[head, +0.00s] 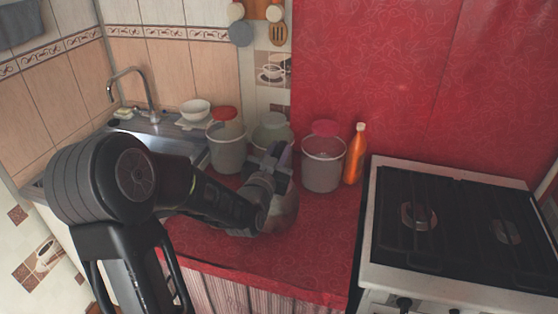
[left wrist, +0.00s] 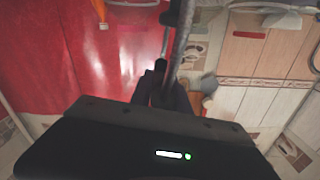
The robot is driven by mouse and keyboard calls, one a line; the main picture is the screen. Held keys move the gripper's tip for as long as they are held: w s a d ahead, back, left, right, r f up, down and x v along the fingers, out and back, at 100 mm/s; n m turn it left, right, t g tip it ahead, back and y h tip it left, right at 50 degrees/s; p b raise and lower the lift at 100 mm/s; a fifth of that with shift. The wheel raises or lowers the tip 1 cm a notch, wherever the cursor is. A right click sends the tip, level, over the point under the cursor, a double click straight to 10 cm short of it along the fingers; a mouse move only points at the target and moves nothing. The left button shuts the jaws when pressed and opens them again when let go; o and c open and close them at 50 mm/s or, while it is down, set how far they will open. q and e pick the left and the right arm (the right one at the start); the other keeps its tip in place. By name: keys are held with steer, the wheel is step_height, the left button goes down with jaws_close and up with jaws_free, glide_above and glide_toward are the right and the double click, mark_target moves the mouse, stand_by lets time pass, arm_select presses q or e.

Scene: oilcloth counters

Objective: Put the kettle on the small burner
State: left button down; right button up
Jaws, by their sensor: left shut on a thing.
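The kettle (head: 287,207) is a grey metallic body at the middle of the red counter in the head view, mostly hidden behind my left arm. My left gripper (head: 275,162) is over it and shut on its handle. In the left wrist view the gripper (left wrist: 168,80) closes around a grey curved bar (left wrist: 182,40), which looks like the kettle's handle. I cannot tell whether the kettle touches the counter. The stove (head: 455,170) stands to the right, with one burner (head: 418,216) at left and another (head: 507,232) at right. Which is the small burner is unclear.
A white bucket with a red lid (head: 323,165) and an orange bottle (head: 354,153) stand between the kettle and the stove. More lidded containers (head: 227,150) stand behind my arm. A sink with a tap (head: 145,92) is at left. The burners look empty.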

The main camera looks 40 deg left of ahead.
arm_select(q)
steer(key=shift+r, duration=1.95)
